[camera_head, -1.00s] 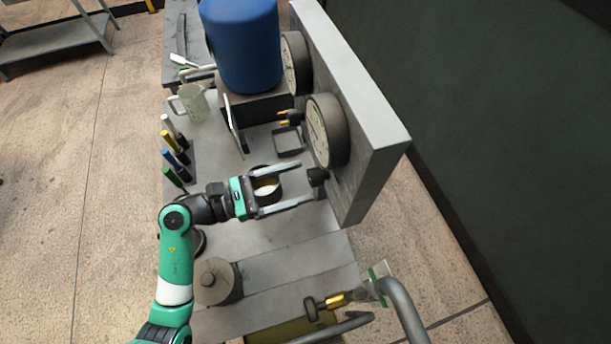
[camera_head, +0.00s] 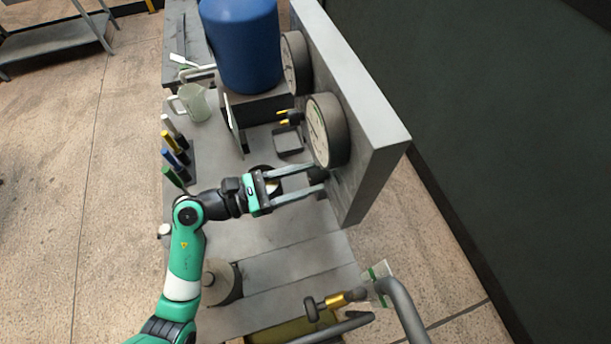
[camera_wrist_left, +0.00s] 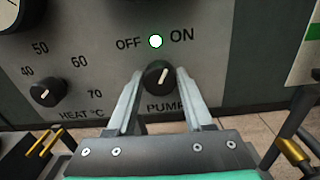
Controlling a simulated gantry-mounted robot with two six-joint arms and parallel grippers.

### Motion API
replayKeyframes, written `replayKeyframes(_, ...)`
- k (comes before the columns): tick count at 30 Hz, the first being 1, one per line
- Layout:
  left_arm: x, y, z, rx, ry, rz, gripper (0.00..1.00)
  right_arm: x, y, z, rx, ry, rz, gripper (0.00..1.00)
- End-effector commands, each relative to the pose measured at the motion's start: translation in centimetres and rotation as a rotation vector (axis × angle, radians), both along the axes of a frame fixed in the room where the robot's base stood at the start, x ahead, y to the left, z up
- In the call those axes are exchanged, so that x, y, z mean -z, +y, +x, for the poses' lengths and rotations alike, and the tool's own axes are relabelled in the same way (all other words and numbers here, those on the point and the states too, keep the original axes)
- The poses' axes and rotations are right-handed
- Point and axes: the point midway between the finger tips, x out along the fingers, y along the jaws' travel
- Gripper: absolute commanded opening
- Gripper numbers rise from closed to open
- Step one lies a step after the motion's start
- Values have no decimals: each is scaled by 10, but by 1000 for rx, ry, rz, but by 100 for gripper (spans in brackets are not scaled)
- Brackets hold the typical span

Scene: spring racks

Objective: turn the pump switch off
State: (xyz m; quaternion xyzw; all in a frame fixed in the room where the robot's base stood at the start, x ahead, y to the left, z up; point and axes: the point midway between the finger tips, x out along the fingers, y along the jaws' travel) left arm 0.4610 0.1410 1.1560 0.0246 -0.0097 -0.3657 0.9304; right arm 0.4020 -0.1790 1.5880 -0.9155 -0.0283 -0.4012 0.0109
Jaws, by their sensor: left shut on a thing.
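The pump switch is a round black knob (camera_wrist_left: 158,79) on the grey panel, above the word PUMP in the left wrist view. Its white pointer tilts up and to the right, toward ON. A small lit indicator (camera_wrist_left: 155,41) sits between OFF and ON. My left gripper (camera_wrist_left: 160,72) has one finger on each side of the knob and is shut on it. In the head view, my left gripper (camera_head: 320,176) reaches the panel below the near round gauge, and its fingers partly hide the knob. My right gripper is not in view.
A HEAT knob (camera_wrist_left: 48,92) is left of the pump knob. Gauges (camera_head: 328,131) stick out of the panel (camera_head: 375,165) above my fingers. A blue tank (camera_head: 243,45), a jug (camera_head: 194,103) and a lidded grey pot (camera_head: 222,283) stand on the bench.

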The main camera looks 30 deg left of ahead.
Motion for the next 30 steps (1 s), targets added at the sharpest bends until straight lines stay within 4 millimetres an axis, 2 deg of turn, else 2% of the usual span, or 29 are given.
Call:
replayKeyframes(11, -3, 0, 0, 0, 59, -57, 0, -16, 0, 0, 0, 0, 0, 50)
replayKeyframes(30, -6, 1, 1, -1, 437, -445, 0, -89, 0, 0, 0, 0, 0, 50)
